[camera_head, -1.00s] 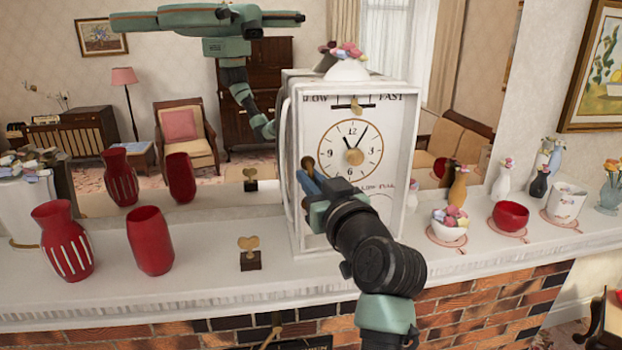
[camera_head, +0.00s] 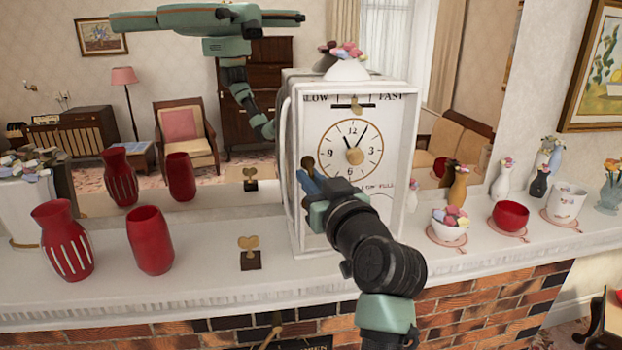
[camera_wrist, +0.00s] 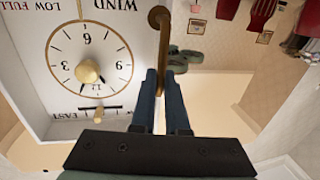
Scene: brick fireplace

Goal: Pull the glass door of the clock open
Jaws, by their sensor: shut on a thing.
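The white clock (camera_head: 395,130) stands upright on the mantel, its round dial facing me. Its front has a white frame around the dial; the glass is hard to make out, and I cannot tell whether the door stands slightly open. A brass handle with a round knob (camera_head: 308,162) is at the left side of the clock front. My gripper (camera_head: 312,180) is at this handle, in front of the clock's left edge. In the wrist view, upside down, the blue fingers (camera_wrist: 161,82) are shut on the brass handle (camera_wrist: 163,45), with its knob beyond the fingertips.
A small brass key on a dark base (camera_head: 250,255) and red vases (camera_head: 150,242) stand left of the clock. A bowl of sweets (camera_head: 450,226) and a red bowl (camera_head: 511,216) are to the right. A mirror behind reflects the room and my arm.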

